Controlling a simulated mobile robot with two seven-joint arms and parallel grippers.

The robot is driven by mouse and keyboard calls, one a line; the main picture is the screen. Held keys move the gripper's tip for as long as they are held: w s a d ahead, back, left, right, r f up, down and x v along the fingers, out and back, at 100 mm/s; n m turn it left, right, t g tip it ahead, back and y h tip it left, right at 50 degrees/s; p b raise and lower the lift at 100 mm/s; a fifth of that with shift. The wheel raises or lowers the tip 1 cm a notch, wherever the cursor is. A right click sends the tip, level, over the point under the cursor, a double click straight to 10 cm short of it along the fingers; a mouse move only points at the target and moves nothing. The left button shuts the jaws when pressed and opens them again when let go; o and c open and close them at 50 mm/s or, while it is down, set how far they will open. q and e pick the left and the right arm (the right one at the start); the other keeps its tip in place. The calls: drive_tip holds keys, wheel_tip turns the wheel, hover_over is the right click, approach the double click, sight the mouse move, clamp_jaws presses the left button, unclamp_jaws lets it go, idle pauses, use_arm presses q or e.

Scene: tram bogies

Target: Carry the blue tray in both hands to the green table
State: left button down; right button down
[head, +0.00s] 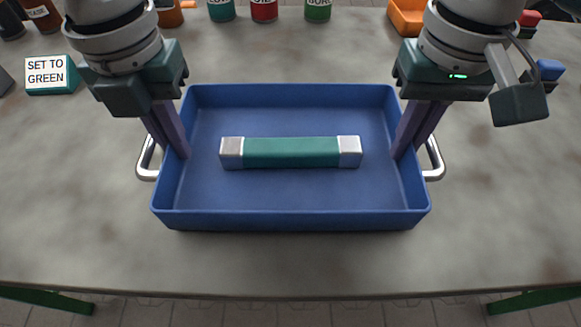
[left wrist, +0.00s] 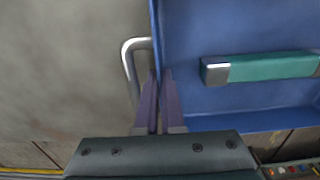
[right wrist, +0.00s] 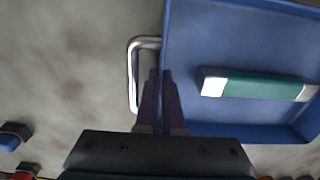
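The blue tray (head: 290,219) is in the middle of the head view, level, above or on a grey mottled tabletop (head: 80,220); I cannot tell if it touches. A teal bar with silver ends (head: 290,152) lies inside it. My left gripper (head: 180,150) is shut on the tray's left wall, one finger on each side, beside the metal handle (head: 147,160). My right gripper (head: 402,150) is shut on the right wall the same way, beside the other handle (head: 434,158). Both wrist views show the wall between the fingers (left wrist: 160,80) (right wrist: 160,80).
A teal block labelled "SET TO GREEN" (head: 50,75) stands at the left. Several bottles and cans (head: 264,9) line the back. An orange bin (head: 408,16) and a blue-topped block (head: 549,70) are at the right. Green bars (head: 45,298) show below the front edge.

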use_arm(q)
drive_tip(key=c, duration=1)
unclamp_jaws()
drive_tip(key=shift+f, duration=0.2)
drive_tip(key=shift+c, duration=0.2)
use_arm(e)
drive_tip(key=c, duration=1)
unclamp_jaws()
drive_tip(key=shift+f, duration=0.2)
drive_tip(key=shift+c, duration=0.2)
